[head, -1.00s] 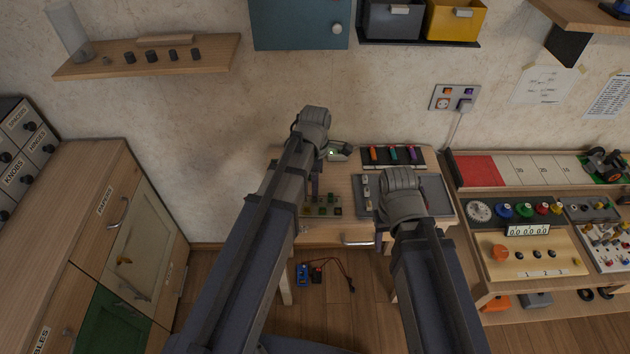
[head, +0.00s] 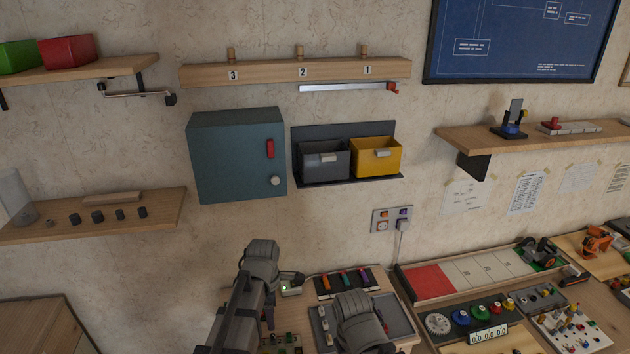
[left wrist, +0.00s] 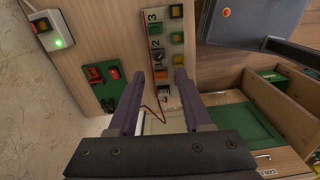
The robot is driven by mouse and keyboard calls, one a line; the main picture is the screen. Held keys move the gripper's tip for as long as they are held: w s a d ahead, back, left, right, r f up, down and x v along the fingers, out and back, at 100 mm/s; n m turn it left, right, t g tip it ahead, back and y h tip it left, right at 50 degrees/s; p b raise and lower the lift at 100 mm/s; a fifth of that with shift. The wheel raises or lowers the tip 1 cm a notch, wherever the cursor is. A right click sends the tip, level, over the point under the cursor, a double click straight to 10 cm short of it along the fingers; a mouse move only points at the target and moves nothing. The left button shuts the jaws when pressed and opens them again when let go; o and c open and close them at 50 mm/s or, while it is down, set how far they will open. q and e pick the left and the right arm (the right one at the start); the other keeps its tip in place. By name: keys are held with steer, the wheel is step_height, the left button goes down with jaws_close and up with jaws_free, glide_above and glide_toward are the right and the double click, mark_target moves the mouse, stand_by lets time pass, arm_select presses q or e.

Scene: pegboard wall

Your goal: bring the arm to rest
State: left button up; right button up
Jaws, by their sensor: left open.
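My left arm (head: 262,256) comes in from the bottom left of the head view, its upper joint over the bench; its gripper is hidden there below the arm. In the left wrist view my left gripper (left wrist: 160,74) is open, with nothing between its two fingers. Beyond the fingertips is a numbered strip (left wrist: 157,44) with coloured blocks and switches. My right arm (head: 362,322) shows at the bottom of the head view, over a grey tray (head: 399,318); its gripper is not seen.
A green board (left wrist: 108,104) and a box with a lit green lamp (left wrist: 46,32) lie near the left gripper. On the wall are a teal cabinet (head: 232,155), a grey bin (head: 322,168) and a yellow bin (head: 377,158). A bench with coloured knobs (head: 480,312) stands at right.

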arm_select(q)
steer(key=s+d+m, duration=0.5)
steer(key=s+m, duration=0.2)
steer(key=m, duration=0.5)
steer(key=s+d+m+y, duration=0.1)
steer(key=s+d+m, duration=0.4)
steer(key=m, duration=0.7)
steer(key=shift+s+d, duration=0.15)
steer(key=shift+s, duration=0.85)
